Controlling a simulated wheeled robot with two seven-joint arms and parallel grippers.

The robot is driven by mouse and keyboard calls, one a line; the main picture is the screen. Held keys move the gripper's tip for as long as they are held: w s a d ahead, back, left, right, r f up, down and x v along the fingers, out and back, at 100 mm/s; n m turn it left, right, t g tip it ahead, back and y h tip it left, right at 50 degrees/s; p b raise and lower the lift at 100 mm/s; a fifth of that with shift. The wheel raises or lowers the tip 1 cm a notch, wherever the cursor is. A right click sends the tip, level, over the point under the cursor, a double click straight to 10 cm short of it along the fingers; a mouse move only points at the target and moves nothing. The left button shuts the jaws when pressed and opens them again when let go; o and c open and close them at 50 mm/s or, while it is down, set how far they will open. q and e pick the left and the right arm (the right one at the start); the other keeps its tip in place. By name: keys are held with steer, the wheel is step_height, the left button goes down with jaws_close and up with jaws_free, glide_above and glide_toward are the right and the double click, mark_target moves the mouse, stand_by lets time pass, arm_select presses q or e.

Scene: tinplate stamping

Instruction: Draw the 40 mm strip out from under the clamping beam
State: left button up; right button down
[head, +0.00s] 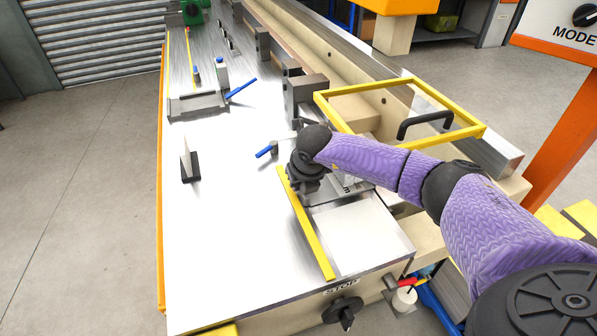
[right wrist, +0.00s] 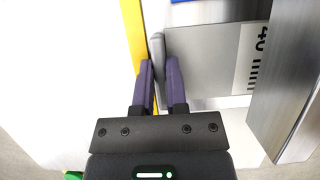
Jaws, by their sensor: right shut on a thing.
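The 40 mm strip (right wrist: 205,62) is a flat grey metal piece with a white label reading 40 mm, seen in the right wrist view. A rounded grey grip (right wrist: 157,50) stands at its left end. My right gripper (right wrist: 159,68) is shut on this grip, one purple finger on each side. A thick silver metal block (right wrist: 290,85), perhaps the clamping beam, lies at the right by the label; I cannot tell whether the strip runs under it. In the head view my right gripper (head: 304,180) and arm hide most of the strip. My left gripper is out of view.
A yellow bar (head: 305,225) runs along the bench just left of the gripper. A yellow guard frame (head: 455,105) stands behind my right arm. A blue-handled lever (head: 266,152) and an upright plate on a dark base (head: 189,165) are farther left. The bench's left front is clear.

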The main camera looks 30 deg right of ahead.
mark_target(307, 198)
steer(key=s+p, duration=0.2)
steer(key=s+a+p, duration=0.1)
steer(key=s, duration=0.1)
steer(key=shift+r+p, duration=0.2)
steer(key=shift+p, duration=0.15)
steer(key=s+p, duration=0.1)
steer(key=s, duration=0.1)
steer(key=s+a+p, duration=0.1)
steer(key=s+p, duration=0.1)
steer(key=s, duration=0.1)
steer(key=shift+a, duration=0.1)
steer(key=s+p, duration=0.1)
steer(key=s, duration=0.1)
steer(key=s+a+p, duration=0.1)
steer(key=s, duration=0.1)
steer(key=shift+f+p, duration=0.15)
steer(key=shift+p, duration=0.2)
steer(key=shift+s+a+p, duration=0.2)
steer(key=shift+s+p, duration=0.25)
steer(key=shift+s, duration=0.45)
steer(key=shift+s, duration=0.25)
steer(key=shift+s+a, duration=0.1)
steer(key=shift+s, duration=0.05)
